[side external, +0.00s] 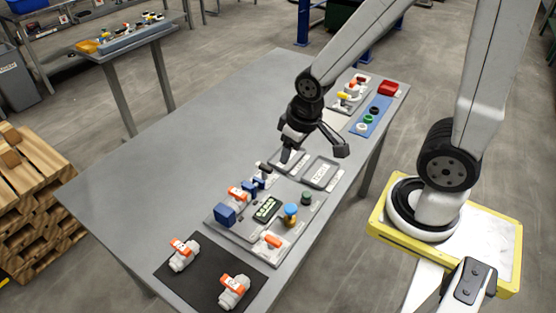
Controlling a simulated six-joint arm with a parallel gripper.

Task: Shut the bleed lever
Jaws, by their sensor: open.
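The grey press panel (228,238) lies on the table and carries several fittings. An orange lever (273,241) sits near its front right corner. Another orange lever (238,194) sits at its left side beside blue blocks. Which of these is the bleed lever cannot be told, because the labels are too small to read. A blue knob with a yellow base (290,213) stands behind the front orange lever. My gripper (313,152) is open and empty, above the back of the panel and apart from both levers.
Two orange-handled valves (183,251) (235,289) lie on a black mat (207,275) at the front. Grey trays (322,174) lie behind the panel. A blue strip (372,113) and a red bin (390,88) are at the far right. The table's left side (170,165) is clear.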

